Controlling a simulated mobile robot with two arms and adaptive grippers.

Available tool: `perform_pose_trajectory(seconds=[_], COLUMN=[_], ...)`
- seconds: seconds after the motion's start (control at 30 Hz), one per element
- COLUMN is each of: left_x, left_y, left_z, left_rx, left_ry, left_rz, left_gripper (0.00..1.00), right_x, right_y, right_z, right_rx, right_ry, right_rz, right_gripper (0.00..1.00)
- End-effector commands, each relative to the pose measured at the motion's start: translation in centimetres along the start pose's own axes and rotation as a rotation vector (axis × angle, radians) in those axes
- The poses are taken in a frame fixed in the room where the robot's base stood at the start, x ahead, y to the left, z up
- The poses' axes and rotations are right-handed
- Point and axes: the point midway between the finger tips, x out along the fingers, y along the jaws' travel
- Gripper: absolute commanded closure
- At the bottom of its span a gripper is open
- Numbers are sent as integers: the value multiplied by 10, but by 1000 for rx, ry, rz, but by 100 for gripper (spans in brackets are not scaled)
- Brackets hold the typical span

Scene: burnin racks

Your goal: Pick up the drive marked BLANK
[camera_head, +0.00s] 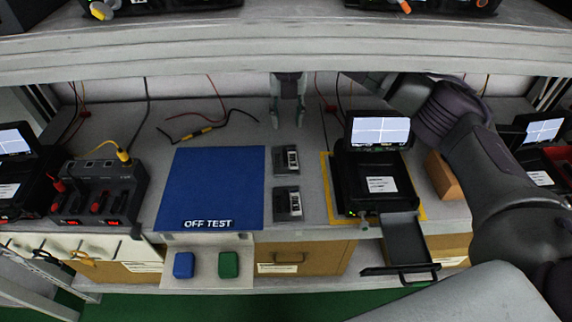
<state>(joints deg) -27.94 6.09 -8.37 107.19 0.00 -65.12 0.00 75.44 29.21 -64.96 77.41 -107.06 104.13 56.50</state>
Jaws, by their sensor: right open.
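Two small dark drives with white labels lie on the bench between the blue mat and the tester: a far drive (286,160) and a near drive (287,204). Their label text is too small to read, so I cannot tell which is marked BLANK. My right gripper (288,122) points down beyond the far drive, apart from it, near the back of the bench. It is open, with nothing between its fingers. My right arm comes in from the right, partly behind the upper shelf's edge. My left gripper is not in view.
A blue OFF TEST mat (211,180) lies empty. A tester with a lit screen (378,131) stands on a yellow mat, its front tray (404,238) out. A charger-like box (98,190) stands left. The upper shelf (200,45) overhangs the bench; cables lie behind.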

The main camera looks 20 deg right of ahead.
Motion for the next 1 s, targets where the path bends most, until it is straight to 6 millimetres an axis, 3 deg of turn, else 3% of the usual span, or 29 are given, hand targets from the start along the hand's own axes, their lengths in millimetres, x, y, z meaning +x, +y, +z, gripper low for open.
perform_pose_trajectory(seconds=[0.1,0.3,0.53,0.8,1.0], left_x=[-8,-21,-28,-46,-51], left_y=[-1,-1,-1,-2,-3], left_z=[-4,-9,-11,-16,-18], left_rx=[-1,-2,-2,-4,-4], left_ry=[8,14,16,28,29], left_rz=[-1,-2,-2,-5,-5], left_gripper=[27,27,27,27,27], right_x=[28,61,78,116,122], right_y=[0,1,2,5,5], right_z=[-1,-2,-3,-7,-6], right_rx=[-1,-3,-4,-3,-4], right_ry=[6,5,6,6,4], right_rz=[-1,1,2,3,4], right_gripper=[58,58,58,58,58])
